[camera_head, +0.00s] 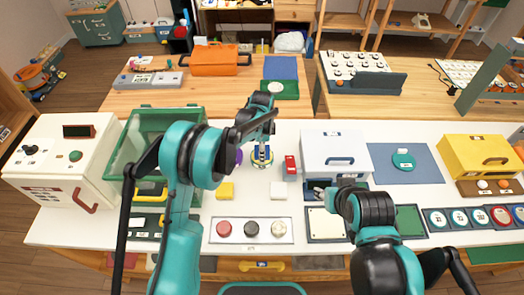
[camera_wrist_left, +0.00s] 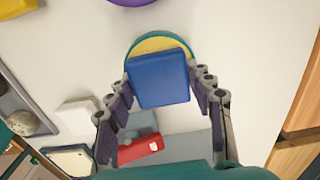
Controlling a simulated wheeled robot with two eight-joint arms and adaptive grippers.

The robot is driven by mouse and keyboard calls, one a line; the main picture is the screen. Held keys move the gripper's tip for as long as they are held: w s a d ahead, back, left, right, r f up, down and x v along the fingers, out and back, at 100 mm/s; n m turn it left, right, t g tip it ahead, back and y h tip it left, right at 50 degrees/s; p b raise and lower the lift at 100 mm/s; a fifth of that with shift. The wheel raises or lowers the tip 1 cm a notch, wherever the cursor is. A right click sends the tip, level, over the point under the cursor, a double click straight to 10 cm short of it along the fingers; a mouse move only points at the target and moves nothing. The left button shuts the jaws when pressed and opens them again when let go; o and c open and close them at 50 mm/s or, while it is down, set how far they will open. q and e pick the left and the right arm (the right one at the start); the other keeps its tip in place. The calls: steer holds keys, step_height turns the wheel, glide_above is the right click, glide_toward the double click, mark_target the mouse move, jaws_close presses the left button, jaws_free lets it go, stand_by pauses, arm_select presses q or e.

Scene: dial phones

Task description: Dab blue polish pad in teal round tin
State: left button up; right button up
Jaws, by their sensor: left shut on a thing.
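My left gripper (camera_head: 262,150) is over the middle of the white table. In the left wrist view its fingers (camera_wrist_left: 162,95) are shut on a blue polish pad (camera_wrist_left: 158,80), a rounded block. Below and behind the pad is a round tin (camera_wrist_left: 137,47) with a teal rim and yellow inside, partly hidden by the pad. I cannot tell whether pad and tin touch. In the head view the tin (camera_head: 257,164) shows only in part under the gripper. My right gripper (camera_head: 325,189) is in front of the white box, dark and small; its opening is unclear.
A red block (camera_head: 290,165), yellow block (camera_head: 225,190), white block (camera_head: 278,190) and purple item (camera_head: 239,157) lie near the tin. A green bin (camera_head: 125,155) stands left, a white box (camera_head: 335,150) right. A button tray (camera_head: 250,240) lies in front.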

arm_select(q)
steer(key=shift+r+p, duration=1.95)
steer(key=shift+r, duration=1.55)
steer(key=shift+f, duration=0.1)
